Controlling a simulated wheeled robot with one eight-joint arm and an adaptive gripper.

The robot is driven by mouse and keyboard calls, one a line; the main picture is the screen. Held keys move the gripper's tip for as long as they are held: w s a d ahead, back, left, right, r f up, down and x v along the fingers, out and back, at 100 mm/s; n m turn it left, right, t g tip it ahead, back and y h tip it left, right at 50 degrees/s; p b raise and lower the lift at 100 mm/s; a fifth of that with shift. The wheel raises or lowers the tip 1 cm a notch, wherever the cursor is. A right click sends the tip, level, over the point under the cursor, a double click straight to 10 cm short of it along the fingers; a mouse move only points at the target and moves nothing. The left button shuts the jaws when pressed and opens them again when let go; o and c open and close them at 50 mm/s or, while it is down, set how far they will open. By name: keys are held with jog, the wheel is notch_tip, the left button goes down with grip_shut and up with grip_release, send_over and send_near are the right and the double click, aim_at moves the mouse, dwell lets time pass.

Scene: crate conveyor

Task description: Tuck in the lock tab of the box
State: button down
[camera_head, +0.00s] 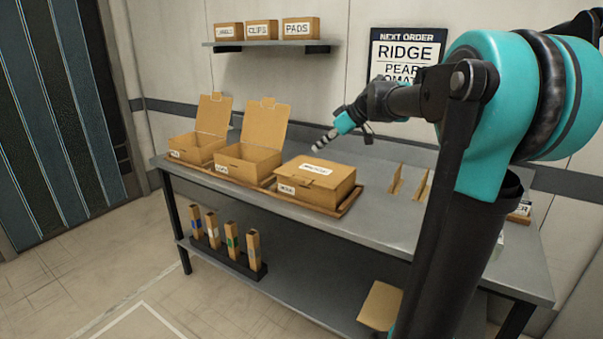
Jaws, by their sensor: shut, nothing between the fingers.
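Three brown cardboard boxes stand in a row on a shallow wooden tray (352,203) on the grey bench. The right box (330,193) has its lid down, with a white label on top and another on its front. A small lock tab (297,182) seems to show at the lid's front edge; whether it is in its slot is too small to tell. The middle box (250,162) and the left box (193,148) have their lids raised. My gripper (318,149) is shut and empty, apart from the right box and above its back part.
A wall shelf (275,42) holds three small boxes. Card dividers (396,180) stand on the bench right of the tray. A rack (228,257) of several upright tubes sits on the lower shelf. My arm hides the bench's right part.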

jog(key=shift+a+f, duration=0.1)
jog(key=x, duration=0.9)
jog(key=shift+w+a+f, duration=0.15)
jog(key=shift+w+a, duration=0.05)
notch_tip(320, 180, down, 3)
jog(key=shift+f, duration=0.65)
jog(key=shift+a, duration=0.1)
